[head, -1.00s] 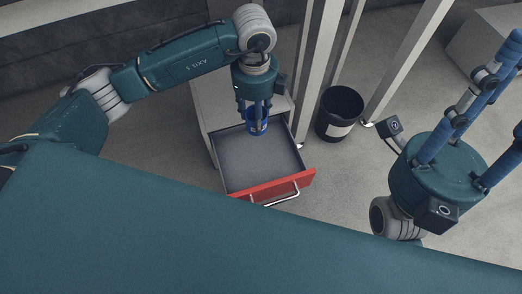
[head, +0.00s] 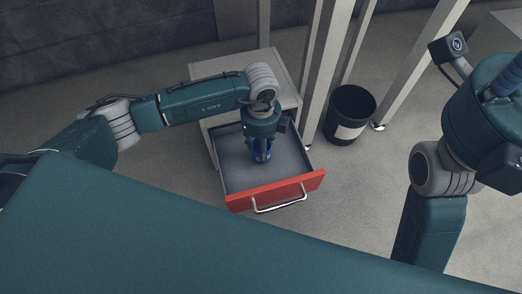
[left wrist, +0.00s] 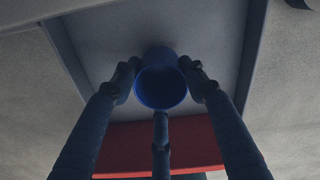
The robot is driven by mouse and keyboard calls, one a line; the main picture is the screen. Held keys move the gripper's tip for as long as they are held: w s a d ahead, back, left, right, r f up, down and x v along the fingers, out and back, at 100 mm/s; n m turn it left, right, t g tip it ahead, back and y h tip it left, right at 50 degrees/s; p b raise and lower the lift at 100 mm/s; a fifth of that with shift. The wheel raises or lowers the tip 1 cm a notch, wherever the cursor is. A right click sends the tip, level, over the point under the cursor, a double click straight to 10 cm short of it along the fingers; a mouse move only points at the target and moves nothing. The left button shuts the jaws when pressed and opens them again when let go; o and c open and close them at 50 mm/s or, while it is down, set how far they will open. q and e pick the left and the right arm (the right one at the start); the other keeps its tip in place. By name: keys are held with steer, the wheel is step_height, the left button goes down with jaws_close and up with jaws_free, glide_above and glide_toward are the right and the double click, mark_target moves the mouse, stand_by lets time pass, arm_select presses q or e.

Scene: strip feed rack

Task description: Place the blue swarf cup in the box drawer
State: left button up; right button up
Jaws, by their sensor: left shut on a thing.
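The blue swarf cup (head: 262,155) is over the open box drawer in the head view, and it also shows in the left wrist view (left wrist: 161,84) with its mouth toward the camera. My left gripper (head: 262,150) is shut on the cup, its fingers around the cup's sides. The box drawer (head: 234,180) has a red front with a metal handle and a grey inside, with nothing else visible in it. Whether the cup touches the drawer floor, I cannot tell. My right arm is at the right of the head view, but its fingers are out of view.
The drawer is pulled out of a light grey cabinet (head: 210,69). A black bin (head: 350,112) with a pale label stands right of it, beside upright grey posts (head: 327,60). The drawer floor around the cup is clear.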

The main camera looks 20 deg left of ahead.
arm_select(q)
steer(key=shift+f, duration=0.7)
steer(key=shift+f, duration=0.15)
steer(key=o, duration=1.1)
steer(key=shift+o, duration=0.2)
